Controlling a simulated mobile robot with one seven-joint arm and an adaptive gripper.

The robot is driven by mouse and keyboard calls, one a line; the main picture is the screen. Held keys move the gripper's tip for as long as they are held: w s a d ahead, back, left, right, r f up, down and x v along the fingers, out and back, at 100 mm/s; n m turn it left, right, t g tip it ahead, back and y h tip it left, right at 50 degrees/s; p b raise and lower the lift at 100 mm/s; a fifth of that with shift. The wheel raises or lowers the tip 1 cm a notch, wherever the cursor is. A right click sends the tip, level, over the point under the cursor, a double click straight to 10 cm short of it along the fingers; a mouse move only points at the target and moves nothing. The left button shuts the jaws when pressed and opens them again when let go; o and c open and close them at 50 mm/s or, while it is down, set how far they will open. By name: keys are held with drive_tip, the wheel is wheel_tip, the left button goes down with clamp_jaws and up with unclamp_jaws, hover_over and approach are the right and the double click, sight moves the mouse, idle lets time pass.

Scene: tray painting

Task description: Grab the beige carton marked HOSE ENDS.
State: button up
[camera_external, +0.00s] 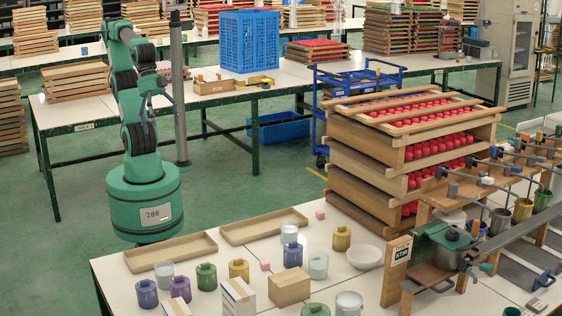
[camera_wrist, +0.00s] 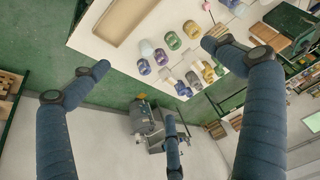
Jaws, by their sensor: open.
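A tan, closed carton (camera_external: 289,288) sits near the front of the white worktable, among jars. A taller pale carton (camera_external: 238,298) with printing on its side stands just left of it, and another pale carton (camera_external: 176,308) is cut by the bottom edge. No HOSE ENDS lettering can be read on any of them. In the wrist view the cartons are too small to tell apart. My gripper (camera_wrist: 160,62) is open and empty, its blue-grey fingers spread wide. It is high and well away from the table items, with my arm folded upright behind the table.
Several colored jars (camera_external: 206,277) crowd around the cartons. Two shallow wooden trays (camera_external: 170,251) lie along the table's back edge. A white bowl (camera_external: 365,256), a stack of wooden crates with red items (camera_external: 345,170) and a green clamp device (camera_external: 440,248) stand to the right.

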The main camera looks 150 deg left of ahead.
drive_tip(key=shift+w, duration=0.1)
idle(0.6)
drive_tip(key=g+p, duration=0.1)
hover_over(289, 276)
drive_tip(key=s, duration=0.5)
wheel_tip(289, 276, down, 29)
drive_tip(key=shift+w+f, duration=0.15)
drive_tip(key=shift+f, duration=0.1)
drive_tip(key=shift+b+x, duration=0.5)
drive_tip(key=shift+x, duration=3.7)
